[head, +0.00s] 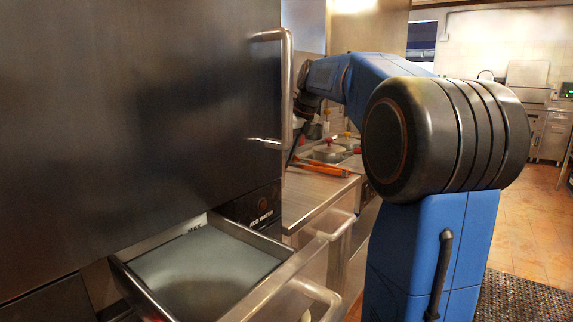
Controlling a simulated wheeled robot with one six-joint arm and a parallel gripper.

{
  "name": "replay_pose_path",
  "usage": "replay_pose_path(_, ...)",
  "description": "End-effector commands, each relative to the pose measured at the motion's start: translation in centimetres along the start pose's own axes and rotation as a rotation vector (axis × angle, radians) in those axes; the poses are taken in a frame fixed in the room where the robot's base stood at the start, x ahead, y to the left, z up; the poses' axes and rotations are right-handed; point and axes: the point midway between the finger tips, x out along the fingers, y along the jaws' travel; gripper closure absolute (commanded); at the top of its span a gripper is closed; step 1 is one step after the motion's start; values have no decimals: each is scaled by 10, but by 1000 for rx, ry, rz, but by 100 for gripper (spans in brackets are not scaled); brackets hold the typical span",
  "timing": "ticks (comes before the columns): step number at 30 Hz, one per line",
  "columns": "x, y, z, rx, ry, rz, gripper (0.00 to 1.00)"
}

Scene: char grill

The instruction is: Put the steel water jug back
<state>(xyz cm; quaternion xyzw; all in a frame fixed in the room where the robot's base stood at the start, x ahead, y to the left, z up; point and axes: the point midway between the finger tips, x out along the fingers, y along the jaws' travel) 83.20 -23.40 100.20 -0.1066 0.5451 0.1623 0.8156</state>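I cannot make out the steel water jug in the head view. My gripper (298,150) is at the end of my blue arm, over the counter. It is mostly hidden behind the tall dark door and its handle, so its fingers and anything in them do not show clearly. An open steel water drawer (279,248) at the lower left holds greyish water up near a "MAX" mark. A dark panel labelled "ADD WATER" (258,220) is just behind it.
The large dark door (140,120) with a steel bar handle (288,90) fills the left. A steel counter (312,200) carries an orange-handled tool (320,168) and small containers (328,153). Open tiled floor (535,235) and a dark mat (525,297) lie at right.

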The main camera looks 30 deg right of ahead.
Motion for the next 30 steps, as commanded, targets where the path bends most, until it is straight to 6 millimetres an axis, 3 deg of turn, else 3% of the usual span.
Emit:
replay_pose_path(5,18,0,-8,1,-1,0,100)
replay_pose_path(16,22,0,-9,0,-1,0,100)
replay_pose_path(17,22,0,-9,0,0,0,83)
replay_pose_path(19,22,0,-9,0,0,0,69)
replay_pose_path(30,18,0,-8,0,-1,-1,69)
